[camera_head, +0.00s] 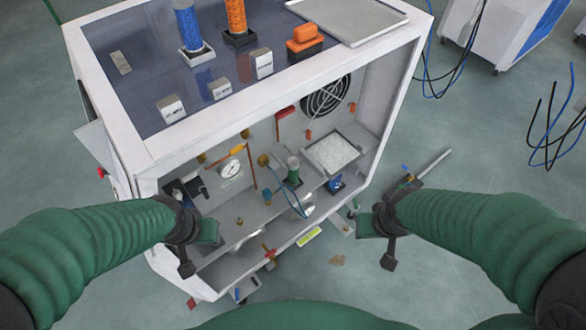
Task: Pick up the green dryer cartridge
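A green cartridge (293,170) with a pale top stands upright inside the open front of the white generator cabinet (150,155), near the middle of its inner shelf. A thin blue tube runs close beside it. My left gripper (199,250) is at the cabinet's front left, fingers apart and empty. My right gripper (376,243) is to the right of the cabinet's front, also with fingers apart and empty. Both are clear of the cartridge. The cartridge's lower end is partly hidden by fittings.
A blue column (187,25), an orange column (236,18) and an orange-topped block (304,38) stand on the cabinet top beside a flat tray (347,15). Inside are a gauge (230,168), a fan (325,95) and a white-filled tray (331,152). Cables lie at right.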

